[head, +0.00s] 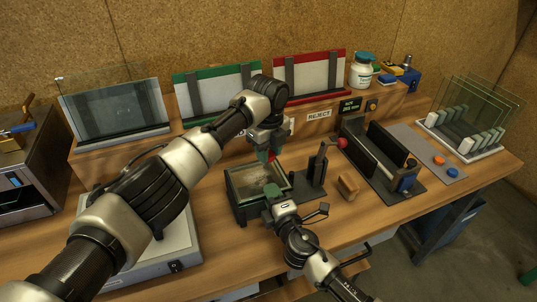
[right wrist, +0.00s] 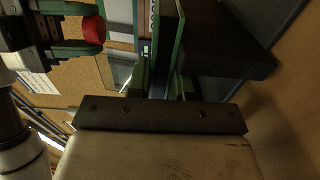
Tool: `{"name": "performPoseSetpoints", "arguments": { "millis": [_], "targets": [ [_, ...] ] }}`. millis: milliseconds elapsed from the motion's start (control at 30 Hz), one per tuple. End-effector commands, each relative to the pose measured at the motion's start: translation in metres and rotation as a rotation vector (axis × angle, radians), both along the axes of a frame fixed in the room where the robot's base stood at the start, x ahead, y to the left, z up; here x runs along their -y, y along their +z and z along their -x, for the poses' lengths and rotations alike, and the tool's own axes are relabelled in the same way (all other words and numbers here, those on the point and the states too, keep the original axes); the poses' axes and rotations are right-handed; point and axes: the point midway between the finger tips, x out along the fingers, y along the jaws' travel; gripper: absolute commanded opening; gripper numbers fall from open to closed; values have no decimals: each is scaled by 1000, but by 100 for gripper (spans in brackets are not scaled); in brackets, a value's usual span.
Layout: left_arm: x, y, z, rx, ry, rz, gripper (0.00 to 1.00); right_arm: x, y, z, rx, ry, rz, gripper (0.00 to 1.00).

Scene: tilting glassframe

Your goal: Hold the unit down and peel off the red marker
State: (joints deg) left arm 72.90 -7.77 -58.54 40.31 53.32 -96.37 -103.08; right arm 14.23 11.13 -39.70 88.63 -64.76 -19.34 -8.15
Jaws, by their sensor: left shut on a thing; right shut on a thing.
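The unit (head: 238,190) is a dark, shallow frame with a glass pane, on the bench in the middle of the head view. My left gripper (head: 268,153) is above its far right corner, shut on the small red marker (head: 271,157). In the right wrist view the red marker (right wrist: 93,30) shows at the green fingertips of my left gripper (right wrist: 75,32); I cannot tell whether it still touches the unit. My right gripper (head: 274,194) is at the unit's near right edge, shut on it. Its green fingers (right wrist: 162,82) also show in the right wrist view.
A dark stand (head: 312,180) with an upright post is just right of the unit, then a brown block (head: 348,187) and a dark fixture (head: 385,160). A grey scale-like box (head: 165,255) stands at left. A glass rack (head: 465,140) is at far right.

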Motion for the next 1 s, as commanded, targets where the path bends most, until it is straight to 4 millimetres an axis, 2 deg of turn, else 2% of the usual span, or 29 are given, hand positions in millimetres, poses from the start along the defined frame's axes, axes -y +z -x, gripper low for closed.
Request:
{"name": "performPoseSetpoints", "arguments": {
  "millis": [433, 1000],
  "targets": [
    [0, 21, 0, 1, 0, -1, 9, 1, -3, 1, -4, -1, 3, 0],
    [0, 23, 0, 0, 0, 0, 9, 1, -3, 1, -5, -1, 3, 0]
  ]
}}
